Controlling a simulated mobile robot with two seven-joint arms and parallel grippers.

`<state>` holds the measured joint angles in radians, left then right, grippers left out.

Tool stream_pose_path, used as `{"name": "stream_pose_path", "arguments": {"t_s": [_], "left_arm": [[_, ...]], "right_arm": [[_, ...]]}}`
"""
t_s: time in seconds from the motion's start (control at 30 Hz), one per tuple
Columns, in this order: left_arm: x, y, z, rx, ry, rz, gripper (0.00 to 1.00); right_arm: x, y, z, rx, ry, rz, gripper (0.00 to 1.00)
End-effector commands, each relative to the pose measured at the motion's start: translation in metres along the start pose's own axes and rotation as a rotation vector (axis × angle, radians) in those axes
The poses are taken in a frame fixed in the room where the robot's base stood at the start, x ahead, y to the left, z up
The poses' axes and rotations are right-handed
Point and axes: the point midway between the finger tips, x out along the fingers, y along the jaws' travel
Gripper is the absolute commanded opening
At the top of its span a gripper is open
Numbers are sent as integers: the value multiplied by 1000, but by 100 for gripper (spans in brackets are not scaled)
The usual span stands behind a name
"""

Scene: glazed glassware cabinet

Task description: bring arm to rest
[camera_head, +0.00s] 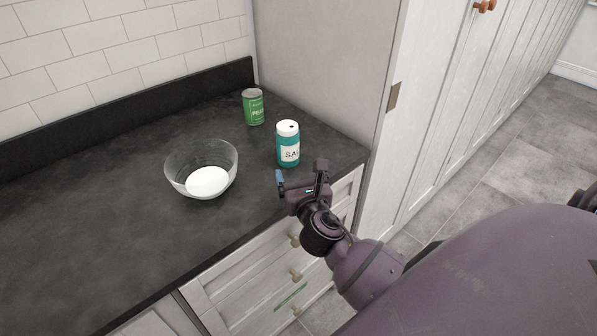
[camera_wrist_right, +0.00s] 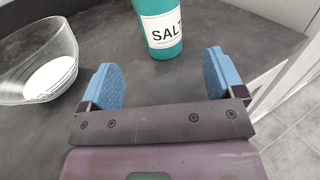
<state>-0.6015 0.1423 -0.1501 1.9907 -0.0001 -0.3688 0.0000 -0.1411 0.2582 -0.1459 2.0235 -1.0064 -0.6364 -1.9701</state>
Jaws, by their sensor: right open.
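My right gripper (camera_head: 300,176) is above the front edge of the dark counter, coming in from the lower right of the head view. In the right wrist view its two blue finger pads (camera_wrist_right: 165,82) stand wide apart with nothing between them. A teal salt container (camera_head: 288,150) with a white lid stands upright on the counter just beyond the gripper, apart from it. It also shows in the right wrist view (camera_wrist_right: 163,45), its top cut off. My left gripper is not in view.
A clear glass bowl (camera_head: 179,165) with a white object (camera_head: 207,182) in it stands left of the gripper. A green can (camera_head: 253,107) stands behind the salt. A tall pale cabinet (camera_head: 325,60) rises at the right. The left counter (camera_head: 75,225) is clear.

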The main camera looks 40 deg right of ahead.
Motion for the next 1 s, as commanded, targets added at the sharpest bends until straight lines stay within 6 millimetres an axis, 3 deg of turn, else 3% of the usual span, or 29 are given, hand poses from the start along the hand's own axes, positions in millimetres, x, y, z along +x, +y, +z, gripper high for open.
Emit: {"name": "stream_pose_path", "arguments": {"t_s": [0.4,0.53,0.77,1.0], "left_arm": [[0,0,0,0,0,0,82],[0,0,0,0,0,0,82],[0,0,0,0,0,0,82],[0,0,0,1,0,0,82]], "right_arm": [[0,0,0,6,2,-1,88],[-6,-6,-5,105,35,-27,88],[-42,-31,-31,627,195,-196,88],[-96,-50,-61,1222,346,-482,88]]}}
